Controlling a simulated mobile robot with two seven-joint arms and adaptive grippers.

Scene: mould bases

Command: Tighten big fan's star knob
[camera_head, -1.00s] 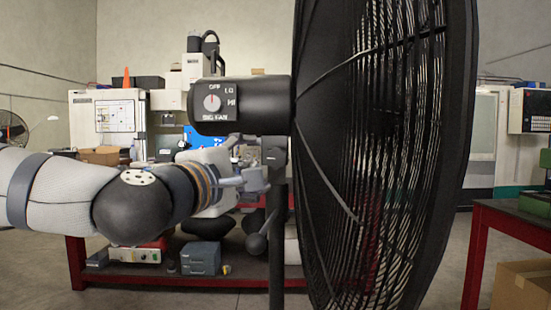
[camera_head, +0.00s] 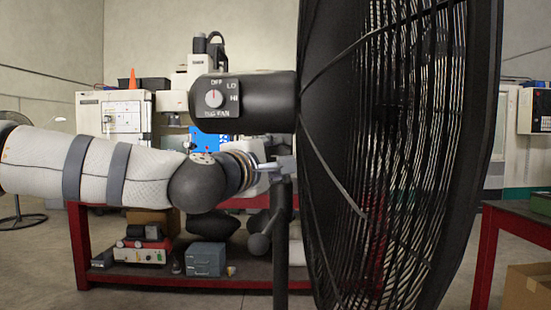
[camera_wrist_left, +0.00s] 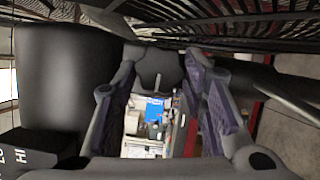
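The big fan's black motor housing (camera_head: 245,102) carries a dial marked OFF, LO and HI. Its cage (camera_head: 395,150) fills the right of the head view, and its post (camera_head: 280,240) runs down below. My left gripper (camera_head: 285,165) is at the top of the post, just under the housing. In the left wrist view, my left gripper (camera_wrist_left: 160,75) is open. A dark lobed part, apparently the star knob (camera_wrist_left: 158,62), lies between its fingertips; I cannot tell whether they touch it. In the head view the gripper hides this part. My right gripper is not in view.
A dark ball-ended handle (camera_head: 258,243) sticks out from the post below my gripper. A red workbench (camera_head: 80,245) with boxes on its shelf stands behind. A red table (camera_head: 510,220) is at the right. The fan cage closely borders my gripper.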

